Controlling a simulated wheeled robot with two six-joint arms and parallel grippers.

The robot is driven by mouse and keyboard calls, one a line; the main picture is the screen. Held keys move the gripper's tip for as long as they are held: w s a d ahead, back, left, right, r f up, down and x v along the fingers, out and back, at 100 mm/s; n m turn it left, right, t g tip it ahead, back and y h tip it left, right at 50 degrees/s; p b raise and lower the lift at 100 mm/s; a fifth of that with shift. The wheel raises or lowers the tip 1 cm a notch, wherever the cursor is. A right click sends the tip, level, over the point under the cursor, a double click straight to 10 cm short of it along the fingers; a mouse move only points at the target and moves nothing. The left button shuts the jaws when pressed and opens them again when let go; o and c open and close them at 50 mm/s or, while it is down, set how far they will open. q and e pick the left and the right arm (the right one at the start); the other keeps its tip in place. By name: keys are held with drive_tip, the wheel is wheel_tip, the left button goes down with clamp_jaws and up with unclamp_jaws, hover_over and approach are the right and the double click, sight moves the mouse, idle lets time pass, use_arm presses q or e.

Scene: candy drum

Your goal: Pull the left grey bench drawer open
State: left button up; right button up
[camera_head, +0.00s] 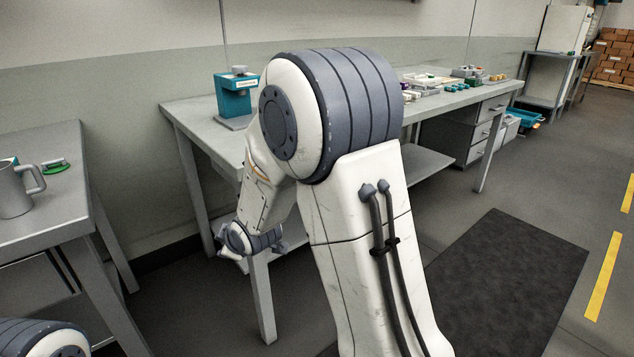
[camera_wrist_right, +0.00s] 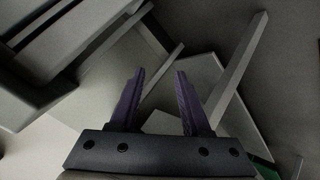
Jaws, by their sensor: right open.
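A grey drawer unit (camera_head: 481,132) with several stacked fronts sits under the far end of the middle bench in the head view. The fronts look shut; I cannot tell which one is the left drawer. My right arm fills the middle of the head view and hides part of the bench. Its wrist hangs low by the bench's near leg, far from the drawer unit. In the right wrist view my right gripper (camera_wrist_right: 158,100) is open, with nothing between its purple fingers. My left gripper is out of view; only a part of my left arm shows at bottom left.
The middle bench (camera_head: 190,112) carries a teal device (camera_head: 236,93) and several small parts. A left table (camera_head: 62,205) holds a grey mug (camera_head: 14,192) and a green item (camera_head: 55,166). A dark mat (camera_head: 510,280) lies on open floor at right.

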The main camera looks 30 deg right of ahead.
drive_tip(key=w+d+f+n+t+h, duration=0.1)
drive_tip(key=w+d+t+h, duration=0.15)
drive_tip(key=d, duration=0.75)
drive_tip(key=w+d+n+t+h, duration=0.1)
drive_tip(key=w+d+t, duration=0.25)
drive_tip(key=d, duration=0.65)
drive_tip(key=s+d+n+t+h, duration=0.25)
drive_tip(key=s+d+h, duration=0.2)
drive_tip(key=d, duration=0.95)
drive_tip(key=shift+m+t+y, duration=0.35)
drive_tip(key=shift+m+y, duration=0.1)
drive_tip(key=shift+y, duration=0.05)
drive_tip(key=b+x, duration=0.1)
drive_tip(key=x, duration=0.8)
drive_tip(key=shift+w+a, duration=0.1)
drive_tip(key=shift+w, duration=0.1)
clamp_jaws()
